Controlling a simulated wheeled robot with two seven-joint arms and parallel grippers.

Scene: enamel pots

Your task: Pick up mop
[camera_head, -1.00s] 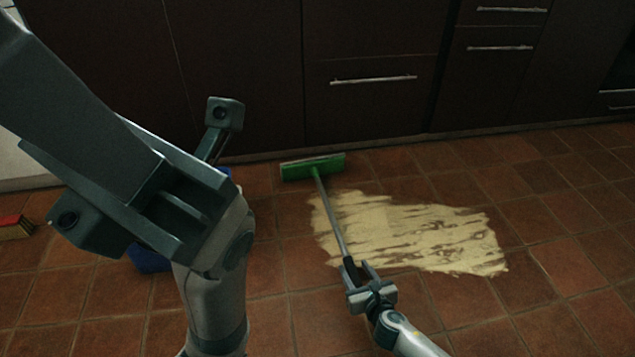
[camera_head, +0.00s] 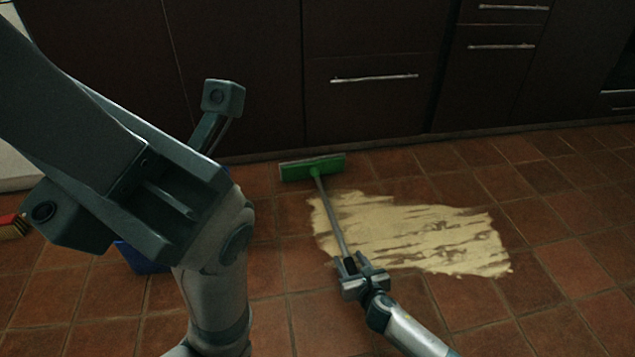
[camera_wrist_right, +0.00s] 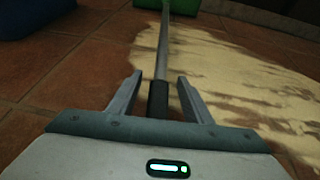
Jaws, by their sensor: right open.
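The mop lies on the tiled floor with its green head (camera_head: 313,167) near the cabinets. Its thin grey handle (camera_head: 331,215) runs toward me and ends in a black grip. My right gripper (camera_head: 350,262) is open at this near end. In the right wrist view, the black grip (camera_wrist_right: 158,98) lies between the two spread fingers of the right gripper (camera_wrist_right: 160,82), with gaps on both sides. The green head shows at the top of that view, partly cut off. My left arm fills the left of the head view; I cannot make out its gripper.
A pale yellow spill (camera_head: 425,235) covers the floor right of the handle. A blue container (camera_head: 140,260) is mostly hidden behind my left arm. A red and yellow object (camera_head: 12,226) lies at the left edge. Dark cabinets (camera_head: 370,110) close off the back. The right floor is clear.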

